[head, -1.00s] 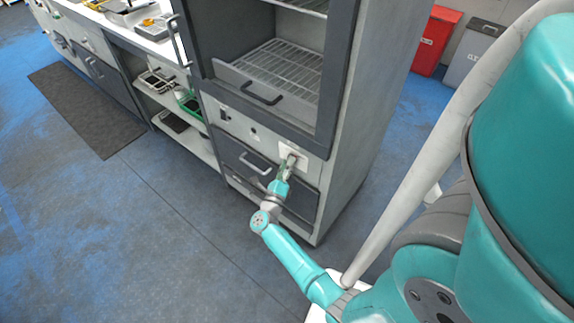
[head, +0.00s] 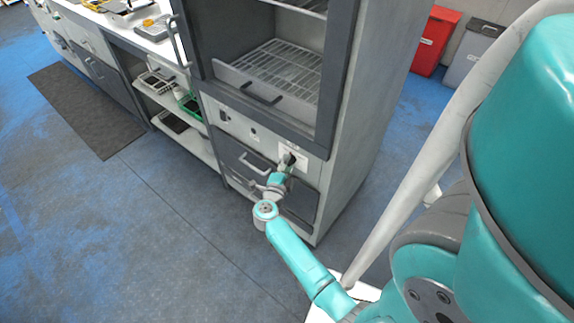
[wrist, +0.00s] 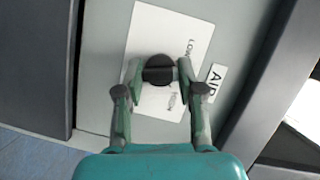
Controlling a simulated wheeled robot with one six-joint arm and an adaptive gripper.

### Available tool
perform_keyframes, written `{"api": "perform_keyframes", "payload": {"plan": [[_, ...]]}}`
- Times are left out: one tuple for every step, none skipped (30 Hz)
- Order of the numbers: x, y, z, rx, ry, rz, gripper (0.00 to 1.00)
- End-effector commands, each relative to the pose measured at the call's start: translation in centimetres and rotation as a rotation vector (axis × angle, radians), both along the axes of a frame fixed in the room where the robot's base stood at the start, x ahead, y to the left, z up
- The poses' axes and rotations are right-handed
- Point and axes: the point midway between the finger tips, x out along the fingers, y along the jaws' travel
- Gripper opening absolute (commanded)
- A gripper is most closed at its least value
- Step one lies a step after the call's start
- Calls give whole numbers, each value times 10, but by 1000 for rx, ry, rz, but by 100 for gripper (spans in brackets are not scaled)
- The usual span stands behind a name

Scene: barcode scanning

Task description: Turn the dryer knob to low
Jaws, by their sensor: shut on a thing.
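The dryer (head: 305,164) is a tall grey cabinet in the head view. Its knob (wrist: 159,70) is a round black dial on a white label plate (wrist: 190,38) in the wrist view. The plate reads "LOW" towards the upper right and seems to read "HIGH" below the knob. My gripper (wrist: 159,72) has its two fingertips on either side of the knob and is shut on it. In the head view, my gripper (head: 287,163) reaches the panel, and my arm partly hides the knob.
An "AIR" label (wrist: 215,83) sits right of the plate. The open chamber with wire racks (head: 285,68) is above. A shelf counter stands to the left, with red (head: 434,41) and grey bins behind right. The blue floor in front is clear.

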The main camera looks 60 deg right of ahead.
Motion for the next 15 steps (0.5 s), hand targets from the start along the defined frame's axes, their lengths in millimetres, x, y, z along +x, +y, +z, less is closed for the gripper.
{"api": "perform_keyframes", "payload": {"plan": [[1,0,1,10,39,1,3],[1,0,1,16,65,1,3],[1,0,1,25,102,1,3],[2,0,2,31,126,2,3],[2,0,2,37,152,1,3],[1,0,2,45,185,1,3],[1,0,2,50,209,0,3],[1,0,2,56,231,1,3],[2,0,1,62,260,1,3],[2,0,2,67,281,1,3],[2,0,2,73,301,0,3],[2,0,2,78,325,1,3],[2,0,2,81,344,2,3],[2,-1,2,86,360,1,3],[2,0,2,91,379,1,3]]}}
